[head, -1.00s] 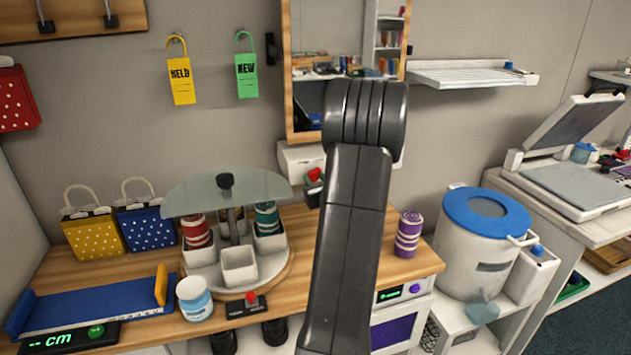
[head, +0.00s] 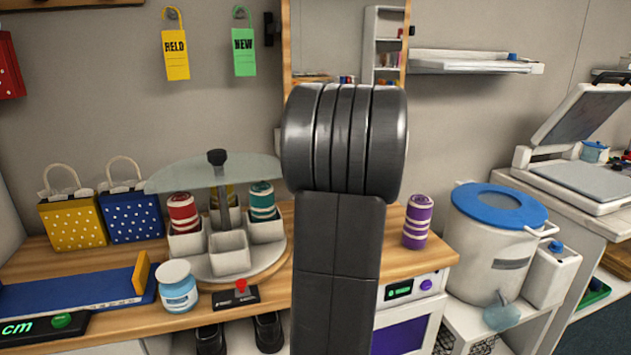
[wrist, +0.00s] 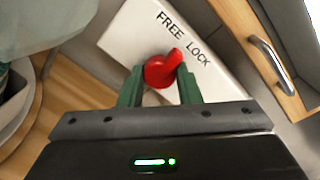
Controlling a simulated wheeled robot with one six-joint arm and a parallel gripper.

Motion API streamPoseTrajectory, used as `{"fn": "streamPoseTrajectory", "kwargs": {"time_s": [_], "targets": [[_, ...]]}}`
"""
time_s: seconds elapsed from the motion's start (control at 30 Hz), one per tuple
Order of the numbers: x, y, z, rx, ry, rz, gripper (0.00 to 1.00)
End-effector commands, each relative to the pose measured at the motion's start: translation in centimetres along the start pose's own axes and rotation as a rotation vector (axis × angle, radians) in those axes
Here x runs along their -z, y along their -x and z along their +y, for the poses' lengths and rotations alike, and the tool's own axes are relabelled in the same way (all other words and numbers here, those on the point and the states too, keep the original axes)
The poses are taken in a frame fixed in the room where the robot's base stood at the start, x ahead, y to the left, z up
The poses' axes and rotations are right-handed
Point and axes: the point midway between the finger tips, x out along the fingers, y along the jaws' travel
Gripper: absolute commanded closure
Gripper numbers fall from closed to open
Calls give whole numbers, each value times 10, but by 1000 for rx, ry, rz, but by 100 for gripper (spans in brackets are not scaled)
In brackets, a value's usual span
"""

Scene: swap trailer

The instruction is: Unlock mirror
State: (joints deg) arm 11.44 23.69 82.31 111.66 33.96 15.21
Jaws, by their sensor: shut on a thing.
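The mirror (head: 335,45) in its wooden frame hangs on the back wall in the head view, partly hidden by my arm. In the wrist view a white lock plate (wrist: 135,35) reads FREE and LOCK. Its red knob (wrist: 160,72) has its pointer between the two words. My gripper (wrist: 159,86) is shut on the red knob, with a green finger on either side. A wooden panel with a metal handle (wrist: 268,58) is right of the plate in the wrist view. My arm hides the gripper and knob in the head view.
A turntable rack (head: 235,270) with several pots and a glass top stands left of my arm on the wooden counter. A white jar (head: 178,288) and a purple-striped roll (head: 417,222) are near. A blue-lidded bin (head: 490,245) stands right.

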Motion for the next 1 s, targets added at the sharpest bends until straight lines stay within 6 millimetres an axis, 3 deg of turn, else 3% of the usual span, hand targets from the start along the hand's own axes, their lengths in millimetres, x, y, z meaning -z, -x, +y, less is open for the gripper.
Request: {"fn": "streamPoseTrajectory", "kwargs": {"time_s": [0.5,1.0], "targets": [[2,0,4,-1,453,18,92],[-1,0,1,-4,648,28,92]]}}
